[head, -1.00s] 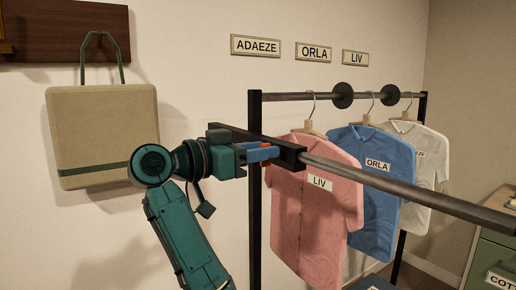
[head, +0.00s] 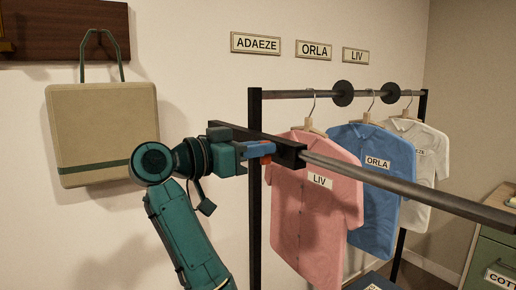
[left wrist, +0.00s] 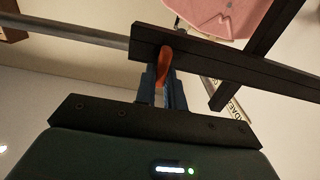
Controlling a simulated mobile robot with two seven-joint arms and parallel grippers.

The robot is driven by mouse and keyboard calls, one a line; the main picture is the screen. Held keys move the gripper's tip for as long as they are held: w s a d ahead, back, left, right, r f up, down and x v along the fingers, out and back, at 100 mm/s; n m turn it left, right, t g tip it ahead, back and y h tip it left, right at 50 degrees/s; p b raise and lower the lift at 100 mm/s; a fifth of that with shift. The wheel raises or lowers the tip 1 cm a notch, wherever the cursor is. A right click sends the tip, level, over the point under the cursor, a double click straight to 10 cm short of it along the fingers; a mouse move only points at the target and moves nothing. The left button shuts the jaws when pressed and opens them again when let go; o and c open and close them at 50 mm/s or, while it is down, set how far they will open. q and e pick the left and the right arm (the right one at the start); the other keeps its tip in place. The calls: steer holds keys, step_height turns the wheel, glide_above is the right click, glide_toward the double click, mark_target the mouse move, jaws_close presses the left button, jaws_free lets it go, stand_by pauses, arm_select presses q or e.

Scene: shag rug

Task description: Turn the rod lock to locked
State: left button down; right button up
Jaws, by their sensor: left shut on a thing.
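The lever also shows in the left wrist view (left wrist: 165,60), against the bracket's side. My left gripper (head: 262,150), with blue fingers, reaches it from the left and is shut on it. In the left wrist view, the fingers (left wrist: 163,84) stand on both sides of the lever. The fingers hide part of the lever, and I cannot read any lock marking. My right gripper is not in view.
A pink shirt (head: 300,225), a blue shirt (head: 372,205) and a white shirt (head: 425,150) hang from the rear rail (head: 300,94). The front rod (head: 400,184) runs to the right in front of them. A beige bag (head: 100,125) hangs on the left wall.

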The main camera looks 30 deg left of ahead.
arm_select(q)
steer(key=shift+n, duration=0.3)
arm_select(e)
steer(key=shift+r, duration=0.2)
arm_select(q)
steer(key=n+p, duration=0.3)
steer(key=n, duration=0.2)
steer(key=n+p, duration=0.4)
steer(key=n, duration=0.2)
steer(key=a+f+n+p, duration=0.1)
steer(key=n+p, duration=0.3)
steer(key=n, duration=0.2)
steer(key=shift+w, duration=0.2)
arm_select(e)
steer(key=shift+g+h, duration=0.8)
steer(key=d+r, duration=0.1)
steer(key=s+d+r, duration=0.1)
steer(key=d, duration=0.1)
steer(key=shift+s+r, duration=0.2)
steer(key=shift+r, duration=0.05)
arm_select(q)
steer(key=shift+f+n, duration=0.1)
steer(key=shift+n, duration=0.2)
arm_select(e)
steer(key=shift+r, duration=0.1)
arm_select(q)
steer(key=c, duration=1.5)
jaws_free()
